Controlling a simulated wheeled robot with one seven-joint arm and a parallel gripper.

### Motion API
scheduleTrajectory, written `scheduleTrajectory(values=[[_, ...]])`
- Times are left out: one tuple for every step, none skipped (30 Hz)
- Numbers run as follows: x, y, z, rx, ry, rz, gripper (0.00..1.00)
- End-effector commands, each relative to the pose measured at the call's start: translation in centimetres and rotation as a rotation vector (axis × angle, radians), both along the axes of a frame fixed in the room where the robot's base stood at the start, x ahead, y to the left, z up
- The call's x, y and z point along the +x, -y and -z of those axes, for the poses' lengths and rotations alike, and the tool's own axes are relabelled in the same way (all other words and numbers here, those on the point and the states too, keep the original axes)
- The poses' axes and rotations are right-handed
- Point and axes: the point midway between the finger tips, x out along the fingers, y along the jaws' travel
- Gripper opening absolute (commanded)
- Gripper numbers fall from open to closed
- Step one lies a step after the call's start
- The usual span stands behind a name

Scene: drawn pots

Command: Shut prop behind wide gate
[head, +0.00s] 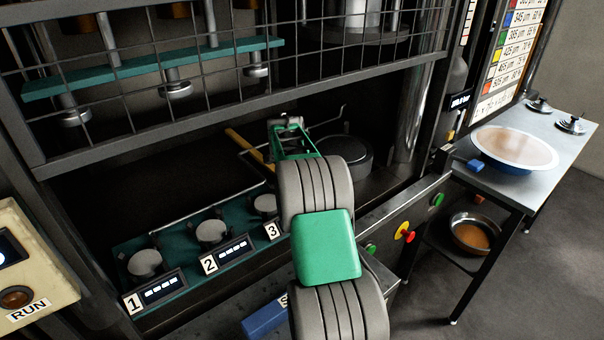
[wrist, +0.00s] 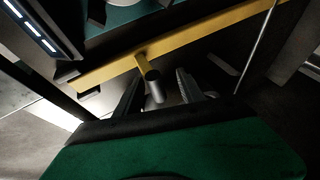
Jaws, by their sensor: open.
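The wide gate (head: 150,139), a dark mesh panel with a thick lower rail, stands raised above the bay. Behind it, a yellow bar (head: 241,143), which looks like the prop, slants inside the bay. My arm hides its lower part. In the wrist view the yellow bar (wrist: 205,36) crosses the upper picture, with a short peg (wrist: 152,84) sticking out of it. My green gripper (head: 291,132) reaches into the bay under the gate, at the bar. In the wrist view my gripper (wrist: 157,86) is open, its fingers on either side of the peg. I cannot tell whether they touch it.
A teal plate with numbered round pads (head: 212,232) lies left of my arm. A grey cylinder (head: 345,163) stands right of my gripper. Red and green buttons (head: 405,233) line the front rail. A side table (head: 553,135) with a basin stands at right.

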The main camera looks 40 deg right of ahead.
Motion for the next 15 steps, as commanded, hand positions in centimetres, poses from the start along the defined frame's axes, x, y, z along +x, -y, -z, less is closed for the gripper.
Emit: scheduleTrajectory(values=[[0.04, -0.07, 0.07, 0.001, 0.000, -0.003, 0.40], [-0.01, -0.06, 0.11, 0.002, 0.000, -0.002, 0.40], [-0.04, -0.04, 0.13, 0.002, -0.001, -0.001, 0.40], [-0.06, -0.04, 0.16, 0.002, -0.002, -0.001, 0.40], [-0.08, -0.04, 0.17, 0.002, -0.003, 0.000, 0.40], [-0.10, -0.04, 0.20, 0.003, -0.003, -0.001, 0.40], [-0.12, -0.03, 0.22, 0.003, -0.004, 0.000, 0.40], [-0.13, -0.04, 0.24, 0.003, -0.004, 0.000, 0.40], [-0.15, -0.03, 0.25, 0.003, -0.005, 0.001, 0.40], [-0.18, 0.06, 0.26, 0.004, -0.005, 0.002, 0.40], [-0.21, 0.10, 0.28, 0.004, -0.005, 0.002, 0.40], [-0.23, 0.12, 0.29, 0.004, -0.006, 0.002, 0.40], [-0.24, 0.13, 0.29, 0.004, -0.006, 0.002, 0.40], [-0.26, 0.14, 0.30, 0.003, -0.006, 0.004, 0.40], [-0.27, 0.16, 0.31, 0.003, -0.006, 0.004, 0.40]])
